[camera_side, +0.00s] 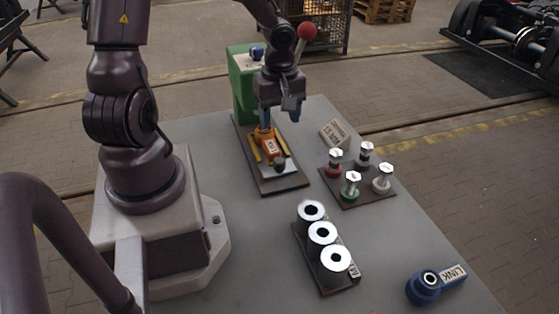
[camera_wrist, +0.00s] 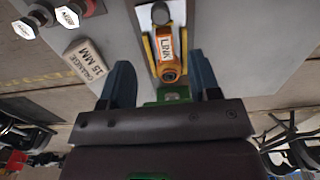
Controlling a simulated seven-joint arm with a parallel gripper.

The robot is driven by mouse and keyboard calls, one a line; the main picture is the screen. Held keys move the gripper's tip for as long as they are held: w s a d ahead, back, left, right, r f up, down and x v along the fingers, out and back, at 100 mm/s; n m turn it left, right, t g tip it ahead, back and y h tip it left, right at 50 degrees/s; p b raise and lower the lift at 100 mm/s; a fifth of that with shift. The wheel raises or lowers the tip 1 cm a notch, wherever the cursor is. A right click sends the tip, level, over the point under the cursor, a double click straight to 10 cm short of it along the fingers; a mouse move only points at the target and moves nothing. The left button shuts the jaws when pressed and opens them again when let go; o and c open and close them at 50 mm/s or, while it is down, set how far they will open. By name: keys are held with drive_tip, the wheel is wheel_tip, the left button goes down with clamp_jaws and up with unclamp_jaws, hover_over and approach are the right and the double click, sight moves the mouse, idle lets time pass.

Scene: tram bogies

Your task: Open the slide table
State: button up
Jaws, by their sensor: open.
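The slide table's dark base plate (camera_side: 250,155) lies on the grey table in front of a green press body (camera_side: 242,80). An orange part marked LINK (camera_side: 269,146) sits between two yellow rails on it. A dark knob (camera_side: 279,163) stands near the front of its silver plate (camera_side: 291,180). In the wrist view the knob (camera_wrist: 160,14) is at the top edge, with the orange part (camera_wrist: 170,50) below it. My gripper (camera_side: 281,113) is open, pointing down above the press end of the slide. Its blue fingers (camera_wrist: 162,82) stand apart either side of the orange part's near end; contact cannot be told.
A red-ball lever (camera_side: 306,31) rises beside my wrist. A label block (camera_side: 335,134), a board of several bolt-topped pegs (camera_side: 368,194) and a rack of white-topped cylinders (camera_side: 323,235) stand right of the slide. A blue link (camera_side: 424,288) lies front right.

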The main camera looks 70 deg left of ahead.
sight(279, 160)
wheel_tip(279, 160, down, 13)
idle(0.7)
drive_tip(key=shift+c, duration=0.5)
